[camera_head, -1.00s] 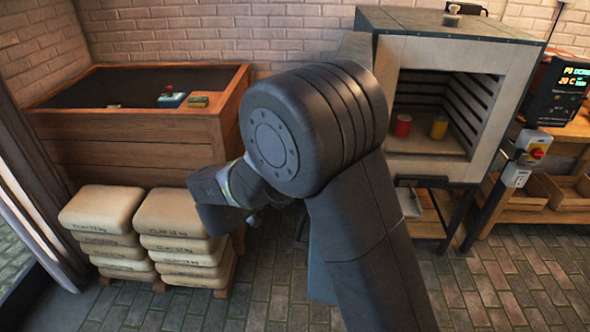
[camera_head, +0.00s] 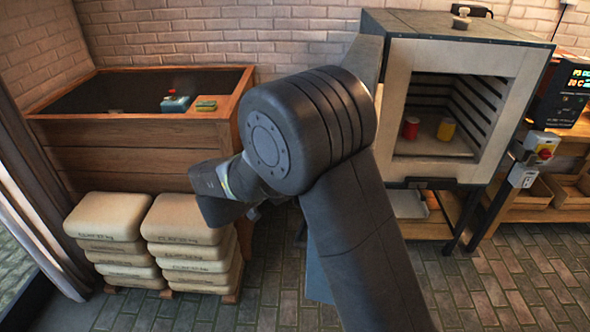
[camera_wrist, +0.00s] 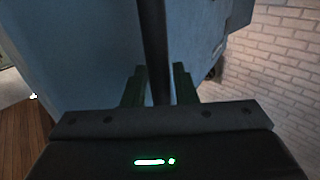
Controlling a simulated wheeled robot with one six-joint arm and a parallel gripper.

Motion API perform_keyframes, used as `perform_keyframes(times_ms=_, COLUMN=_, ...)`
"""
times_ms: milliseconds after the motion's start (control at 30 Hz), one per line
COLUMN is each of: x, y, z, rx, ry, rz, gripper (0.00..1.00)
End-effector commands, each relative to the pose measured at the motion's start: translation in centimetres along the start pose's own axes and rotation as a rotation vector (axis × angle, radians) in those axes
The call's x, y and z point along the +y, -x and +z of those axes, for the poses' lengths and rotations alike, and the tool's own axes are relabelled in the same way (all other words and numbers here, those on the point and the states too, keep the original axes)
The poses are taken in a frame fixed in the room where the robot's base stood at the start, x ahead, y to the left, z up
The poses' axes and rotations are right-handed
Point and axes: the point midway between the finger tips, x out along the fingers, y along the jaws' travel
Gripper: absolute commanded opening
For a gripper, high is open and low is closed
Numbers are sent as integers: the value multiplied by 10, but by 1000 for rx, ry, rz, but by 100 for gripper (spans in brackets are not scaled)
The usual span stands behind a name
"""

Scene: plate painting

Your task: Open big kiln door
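The big kiln (camera_head: 455,58) stands at the right in the head view, its chamber in plain sight. Its grey door (camera_head: 366,62) is swung out to the left and is mostly hidden behind my arm. In the wrist view the blue-grey door face (camera_wrist: 95,45) fills the left and middle. A dark upright handle bar (camera_wrist: 154,45) runs down between the two fingers of my gripper (camera_wrist: 159,88). The fingers stand close on either side of the bar, with hardly any gap, and look shut on it.
A red cup (camera_head: 411,128) and a yellow cup (camera_head: 446,129) stand inside the kiln. Stacked clay bags (camera_head: 187,220) and a wooden bin (camera_head: 140,140) are at the left. A control box (camera_head: 562,90) is at the right. Brick floor (camera_head: 500,285) is clear in front.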

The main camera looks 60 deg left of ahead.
Motion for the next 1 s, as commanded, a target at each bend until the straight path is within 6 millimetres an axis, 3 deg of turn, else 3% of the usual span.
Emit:
perform_keyframes(times_ms=333, x=0, y=2, z=2, rx=-4, ry=3, rz=0, gripper=37)
perform_keyframes(times_ms=467, x=0, y=13, z=3, rx=-4, ry=2, rz=-3, gripper=37)
perform_keyframes(times_ms=1000, x=0, y=122, z=3, rx=-3, ry=1, rz=-1, gripper=37)
